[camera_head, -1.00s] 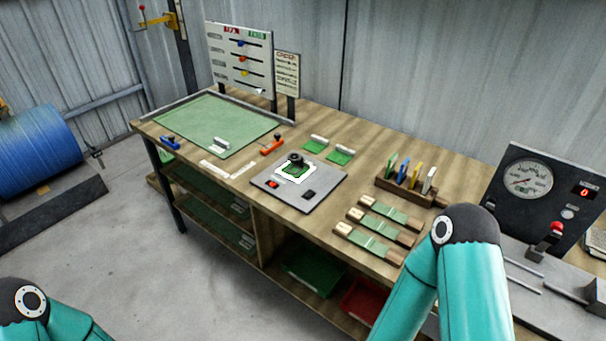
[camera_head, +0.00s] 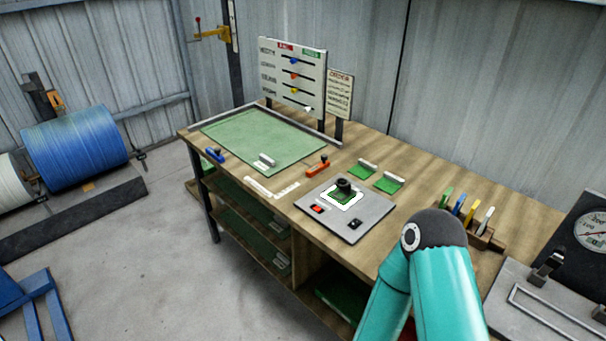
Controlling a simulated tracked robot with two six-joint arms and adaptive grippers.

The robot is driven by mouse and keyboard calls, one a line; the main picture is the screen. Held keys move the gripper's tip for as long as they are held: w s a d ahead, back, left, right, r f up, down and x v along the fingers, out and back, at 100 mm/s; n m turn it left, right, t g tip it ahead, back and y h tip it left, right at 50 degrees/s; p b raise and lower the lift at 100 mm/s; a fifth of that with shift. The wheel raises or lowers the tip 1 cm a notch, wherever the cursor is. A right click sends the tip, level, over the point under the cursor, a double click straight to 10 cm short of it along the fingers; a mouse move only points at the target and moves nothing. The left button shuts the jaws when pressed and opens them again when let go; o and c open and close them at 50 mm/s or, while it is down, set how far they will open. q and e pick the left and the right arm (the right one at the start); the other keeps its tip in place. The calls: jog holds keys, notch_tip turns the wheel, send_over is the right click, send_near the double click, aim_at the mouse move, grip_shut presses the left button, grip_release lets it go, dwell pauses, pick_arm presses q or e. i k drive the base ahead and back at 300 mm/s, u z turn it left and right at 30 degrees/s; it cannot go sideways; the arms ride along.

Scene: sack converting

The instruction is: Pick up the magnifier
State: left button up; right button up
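A small black cylindrical piece (camera_head: 343,185), which looks like the magnifier, stands on a green patch inside a white-lit square. That square is on a flat grey plate (camera_head: 366,224) with a red switch and a black switch, near the bench's front edge. Neither gripper is in view. Only a teal link and dark joint of my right arm show at the lower right, in front of the bench and to the right of the plate. My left arm is out of view.
A green mat (camera_head: 235,140) covers the bench's left part, with an orange-handled tool (camera_head: 318,166) beside it. Two green samples (camera_head: 389,182) lie behind the plate. A pen holder (camera_head: 485,240) and a gauge panel (camera_head: 590,225) are at the right. Open floor (camera_head: 165,240) lies left.

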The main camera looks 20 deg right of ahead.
aim_at(345, 186)
jog(key=u, duration=0.05)
jog(key=i, duration=1.2)
jog(key=z, duration=0.55)
